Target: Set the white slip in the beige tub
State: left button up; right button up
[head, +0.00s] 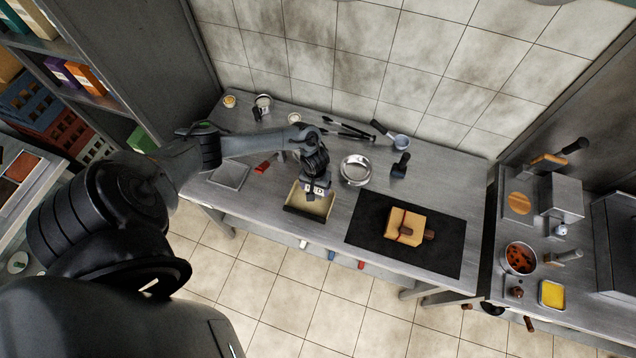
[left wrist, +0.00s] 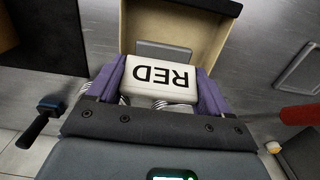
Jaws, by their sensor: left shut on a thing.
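The white slip (left wrist: 160,80) is a small white block with the word RED in black, upside down in the left wrist view. My left gripper (head: 316,189) is shut on it, with purple finger pads at both ends of the slip in the left wrist view (left wrist: 162,88). The beige tub (head: 308,213) is a shallow open box near the table's front edge. It also shows at the top of the left wrist view (left wrist: 232,35). The gripper holds the slip over the tub's back part; the exact height is unclear. My right gripper is not in view.
A dark mat (head: 365,233) with a tan block (head: 405,226) lies right of the tub. A metal ring-shaped bowl (head: 355,170) stands behind and right. A flat grey panel (head: 230,174) and a red-handled tool (head: 266,163) lie left. Tongs and cups stand further back.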

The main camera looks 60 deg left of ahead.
pick_arm(q)
jog(key=shift+r+p, duration=0.15)
jog(key=shift+p, duration=0.3)
jog(key=b, duration=0.6)
send_over(316, 203)
notch_tip(316, 203, down, 10)
jog(key=shift+r, duration=0.15)
jog(key=shift+f+b, duration=0.35)
jog(key=shift+f, duration=0.15)
jog(key=shift+f+b, duration=0.35)
jog(key=shift+f, duration=0.15)
jog(key=o, duration=1)
